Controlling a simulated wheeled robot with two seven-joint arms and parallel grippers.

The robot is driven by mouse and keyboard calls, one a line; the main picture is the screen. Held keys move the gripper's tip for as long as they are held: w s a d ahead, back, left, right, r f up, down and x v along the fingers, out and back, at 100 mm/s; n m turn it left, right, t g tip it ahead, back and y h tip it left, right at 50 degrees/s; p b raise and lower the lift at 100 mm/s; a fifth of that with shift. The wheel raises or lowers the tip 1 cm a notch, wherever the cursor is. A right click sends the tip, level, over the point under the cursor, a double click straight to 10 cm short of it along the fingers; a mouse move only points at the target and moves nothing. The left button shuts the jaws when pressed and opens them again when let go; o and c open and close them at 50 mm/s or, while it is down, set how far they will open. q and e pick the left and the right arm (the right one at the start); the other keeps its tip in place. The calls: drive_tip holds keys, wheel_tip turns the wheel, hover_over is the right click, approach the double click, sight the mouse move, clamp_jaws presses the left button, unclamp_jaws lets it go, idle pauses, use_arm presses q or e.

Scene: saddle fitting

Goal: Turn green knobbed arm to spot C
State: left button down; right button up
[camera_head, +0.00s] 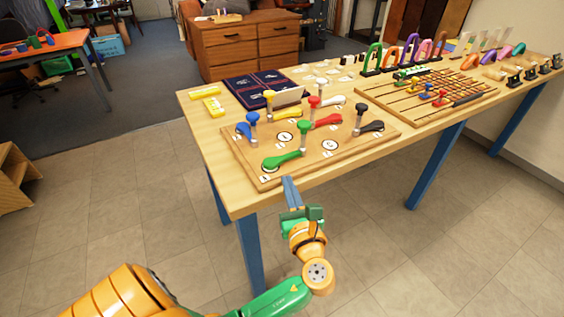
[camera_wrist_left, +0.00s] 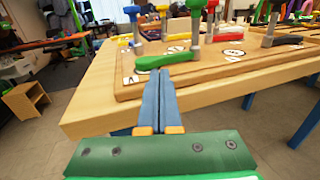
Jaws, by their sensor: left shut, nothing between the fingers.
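The green knobbed arm (camera_head: 283,161) lies on the wooden board (camera_head: 236,152) near its front left corner. Its upright post with a green knob stands at its right end. In the left wrist view the green arm (camera_wrist_left: 165,60) lies just beyond my fingertips. A round white spot (camera_head: 330,145), apparently marked C, lies right of the green knob; its small letter is hard to read. Another round spot (camera_head: 285,138) lies behind the green arm. My left gripper (camera_head: 288,181) is shut and empty at the board's front edge, apparently apart from the green arm. My right gripper is not in view.
Blue (camera_head: 246,129), yellow (camera_head: 286,113), red (camera_head: 326,121) and black (camera_head: 370,127) knobbed arms share the board. A bead-rod board (camera_head: 480,92) and colored arches stand farther right on the table. Yellow blocks (camera_head: 212,104) lie at the left.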

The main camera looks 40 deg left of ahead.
sight(281, 160)
use_arm(q)
drive_tip(key=x, duration=0.7)
drive_tip(key=shift+w+a+f, duration=0.1)
drive_tip(key=shift+w+a, duration=0.15)
drive_tip(key=shift+w, duration=0.1)
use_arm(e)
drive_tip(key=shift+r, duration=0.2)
